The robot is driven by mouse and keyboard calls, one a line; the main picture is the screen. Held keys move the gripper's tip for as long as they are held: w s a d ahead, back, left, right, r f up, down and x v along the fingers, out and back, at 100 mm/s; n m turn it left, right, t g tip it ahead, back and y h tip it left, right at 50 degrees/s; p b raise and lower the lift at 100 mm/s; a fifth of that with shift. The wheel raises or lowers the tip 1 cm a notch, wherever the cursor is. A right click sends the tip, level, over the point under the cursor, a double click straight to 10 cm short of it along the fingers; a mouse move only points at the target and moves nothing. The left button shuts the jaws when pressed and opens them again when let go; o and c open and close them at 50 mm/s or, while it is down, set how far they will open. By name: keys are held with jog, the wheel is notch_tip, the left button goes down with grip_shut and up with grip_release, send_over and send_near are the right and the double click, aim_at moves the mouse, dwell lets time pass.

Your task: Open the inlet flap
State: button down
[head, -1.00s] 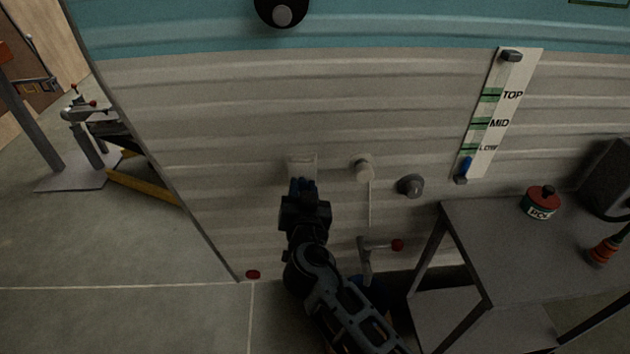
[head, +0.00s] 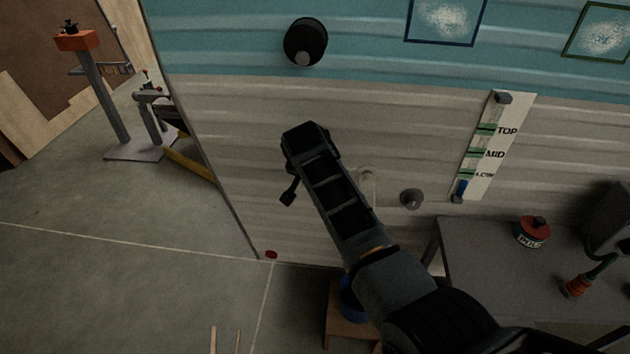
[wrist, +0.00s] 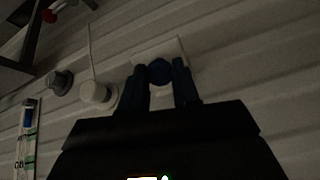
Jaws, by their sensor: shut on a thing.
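The inlet flap, a pale plate (wrist: 172,46) on the ribbed camper wall, shows in the wrist view just beyond my fingertips. A round dark blue piece (wrist: 160,71) sits in front of it. My gripper (wrist: 164,80) has a dark finger on each side of this blue piece and is shut on it. The picture is dim, so how far the flap stands off the wall is unclear. In the head view my own arm hides the flap and my fingertips.
A pale round fitting (wrist: 95,92) and a grey knob (head: 411,199) are on the wall close by. A level gauge (head: 486,148) is further right. A grey table (head: 480,262) with a red-topped tin (head: 533,232) stands at right. Open floor (head: 120,260) lies left.

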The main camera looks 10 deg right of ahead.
jog(key=shift+w+d+r+g+y, duration=0.1)
jog(key=shift+w+r+g+y, duration=0.1)
jog(key=shift+r+g, duration=0.25)
jog(key=shift+w+r+g+y, duration=0.1)
jog(key=shift+r+g+y, duration=0.15)
jog(key=shift+g, duration=0.4)
jog(key=shift+w+d+r+g+y+b, duration=0.15)
jog(key=shift+r+g+y+b, duration=0.15)
jog(key=shift+g, duration=0.25)
jog(key=shift+w+a+r+g+y+b, duration=0.1)
jog(key=shift+r+g+b, duration=0.1)
jog(key=shift+g+b, duration=0.25)
jog(key=shift+d, duration=0.1)
jog(key=c, duration=0.8)
grip_release()
jog(key=shift+w, duration=0.1)
